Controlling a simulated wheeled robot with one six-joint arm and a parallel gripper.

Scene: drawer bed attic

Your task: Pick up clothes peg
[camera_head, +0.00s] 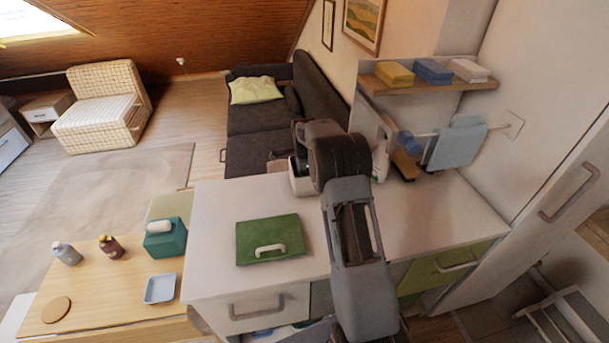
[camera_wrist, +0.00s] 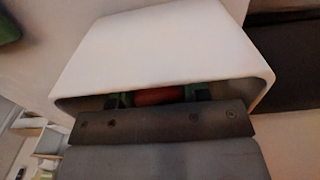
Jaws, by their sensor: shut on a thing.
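In the wrist view, my gripper (camera_wrist: 158,101) reaches inside a white open-sided holder (camera_wrist: 160,45). Its dark fingers are shut on a small reddish thing, taken to be the clothes peg (camera_wrist: 154,97). Only a narrow strip of the peg shows; the rest is hidden by the holder wall and my gripper. Green bits show beside the fingers. In the head view, the white holder (camera_head: 301,184) stands at the back of the white counter, under my arm's end. The peg is not visible there, and my fingers are mostly hidden.
The white counter (camera_head: 215,215) carries a green panel with a white handle (camera_head: 269,240). A white bottle (camera_head: 381,165) and a hanging blue cloth (camera_head: 456,146) are right of my arm. A shelf (camera_head: 430,87) is above. A dark sofa (camera_head: 255,120) lies behind.

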